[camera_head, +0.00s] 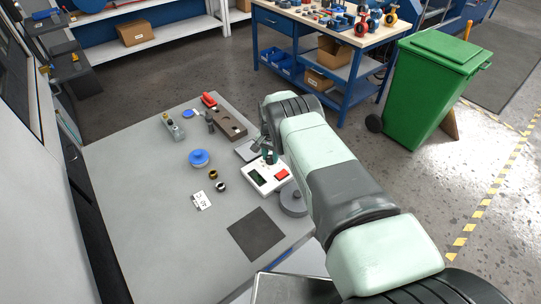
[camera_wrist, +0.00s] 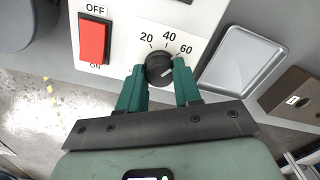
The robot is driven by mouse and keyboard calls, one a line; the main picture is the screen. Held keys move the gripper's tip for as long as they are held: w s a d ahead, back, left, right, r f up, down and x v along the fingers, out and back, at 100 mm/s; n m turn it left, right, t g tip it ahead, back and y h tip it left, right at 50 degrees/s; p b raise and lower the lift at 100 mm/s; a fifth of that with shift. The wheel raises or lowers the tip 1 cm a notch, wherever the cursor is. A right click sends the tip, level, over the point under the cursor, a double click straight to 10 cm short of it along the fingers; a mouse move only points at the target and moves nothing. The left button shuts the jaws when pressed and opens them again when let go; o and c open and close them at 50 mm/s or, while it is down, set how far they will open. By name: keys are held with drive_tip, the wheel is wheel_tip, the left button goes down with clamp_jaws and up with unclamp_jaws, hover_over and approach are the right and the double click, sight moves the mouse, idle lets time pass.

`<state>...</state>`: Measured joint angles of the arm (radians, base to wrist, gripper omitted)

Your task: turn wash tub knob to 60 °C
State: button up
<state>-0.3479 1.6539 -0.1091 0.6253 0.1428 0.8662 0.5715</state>
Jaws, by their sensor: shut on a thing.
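The wash tub knob (camera_wrist: 158,66) is black and round, on a white panel marked 20, 40 and 60 in the wrist view. A short white line on it points to the right, roughly toward the 60 side; I cannot tell the exact setting. My gripper (camera_wrist: 160,78) has its green fingers on either side of the knob and is shut on it. In the head view my gripper (camera_head: 270,158) is at the back of the white control box (camera_head: 262,190), and the knob is hidden there.
A red OFF/ON switch (camera_wrist: 94,40) sits left of the knob. A shallow metal tray (camera_wrist: 240,62) and a brown block (camera_wrist: 290,95) lie to the right. On the grey table (camera_head: 150,250), a blue-topped round part (camera_head: 199,157) and small parts stand left of the box.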

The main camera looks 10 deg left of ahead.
sight(271, 157)
drive_tip(key=shift+m, duration=0.5)
drive_tip(key=shift+s, duration=0.1)
drive_tip(key=o, duration=1)
drive_tip(key=shift+o, duration=0.2)
wheel_tip(271, 157, up, 11)
drive_tip(key=shift+f, duration=0.1)
